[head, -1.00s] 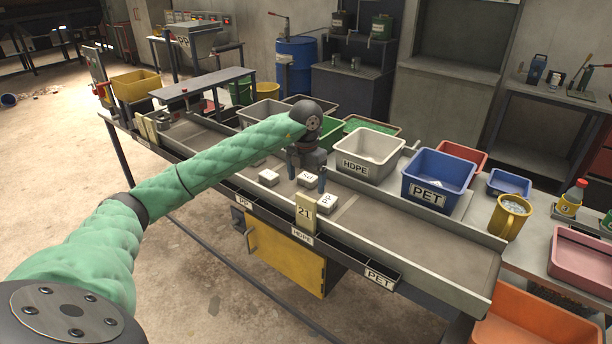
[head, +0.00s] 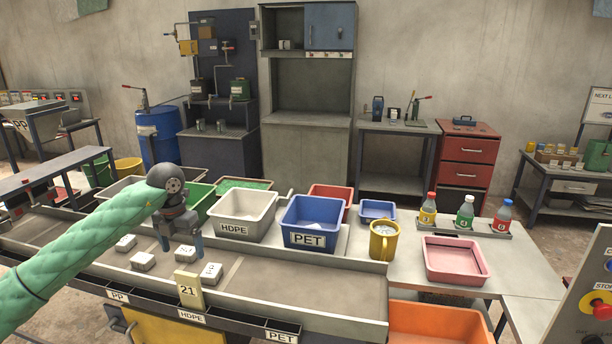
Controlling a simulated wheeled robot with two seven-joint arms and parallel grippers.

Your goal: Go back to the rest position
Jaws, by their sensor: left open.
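My left gripper (head: 181,244) is open and points down over the grey sorting trough (head: 300,288). Its green-sleeved arm comes in from the left. Several small pale blocks lie in the trough around the gripper: one at its left (head: 126,243), one just below it (head: 143,261), one at its right (head: 186,253), and a marked one further right (head: 211,272). I see nothing held between the fingers. My right gripper is not in view.
A grey HDPE bin (head: 238,231), a blue PET bin (head: 309,239) and a red bin (head: 333,194) stand behind the trough. A yellow mug (head: 383,247), pink tray (head: 455,262) and bottles (head: 465,214) stand right. A card marked 21 (head: 189,291) stands at the front rail.

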